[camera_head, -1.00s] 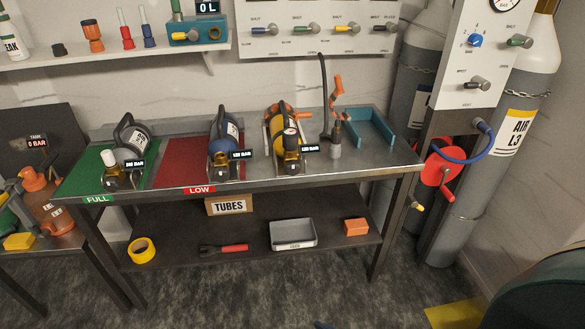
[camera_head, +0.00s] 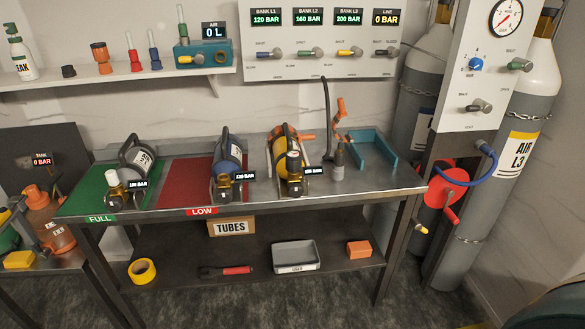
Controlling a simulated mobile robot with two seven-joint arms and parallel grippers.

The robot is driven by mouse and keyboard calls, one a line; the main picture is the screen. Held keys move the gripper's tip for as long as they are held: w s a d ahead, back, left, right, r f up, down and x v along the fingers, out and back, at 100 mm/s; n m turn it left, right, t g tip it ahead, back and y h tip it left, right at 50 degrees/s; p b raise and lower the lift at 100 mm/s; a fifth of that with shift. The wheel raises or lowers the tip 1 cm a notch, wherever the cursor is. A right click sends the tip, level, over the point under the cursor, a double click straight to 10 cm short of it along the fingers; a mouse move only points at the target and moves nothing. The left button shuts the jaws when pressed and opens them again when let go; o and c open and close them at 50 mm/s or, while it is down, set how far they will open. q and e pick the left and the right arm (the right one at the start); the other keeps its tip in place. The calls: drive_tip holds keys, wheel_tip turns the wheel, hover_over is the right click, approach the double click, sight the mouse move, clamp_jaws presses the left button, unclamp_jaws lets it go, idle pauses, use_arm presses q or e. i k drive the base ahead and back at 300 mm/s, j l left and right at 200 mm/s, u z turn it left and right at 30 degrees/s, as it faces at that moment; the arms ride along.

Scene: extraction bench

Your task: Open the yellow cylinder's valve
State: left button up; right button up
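The yellow cylinder (camera_head: 283,148) lies on the steel bench, right of the red mat, with its valve end towards me. Whether the valve is open cannot be told. A blue cylinder (camera_head: 228,158) lies on the red mat and a grey one (camera_head: 136,160) on the green mat. Neither of my grippers is in view.
A hose (camera_head: 326,115) with a grey fitting and a blue bracket (camera_head: 372,150) stand right of the yellow cylinder. A wall panel (camera_head: 320,60) with several valves hangs behind. The bench's front edge (camera_head: 330,200) is clear; a lower shelf holds a grey tray (camera_head: 296,257).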

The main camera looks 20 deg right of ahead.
sight(295, 190)
drive_tip(key=i+j+z, duration=0.1)
drive_tip(key=i+z, duration=0.15)
drive_tip(key=i, duration=0.15)
drive_tip(key=i+j+z, duration=0.25)
drive_tip(key=i, duration=0.2)
drive_tip(key=l, duration=0.1)
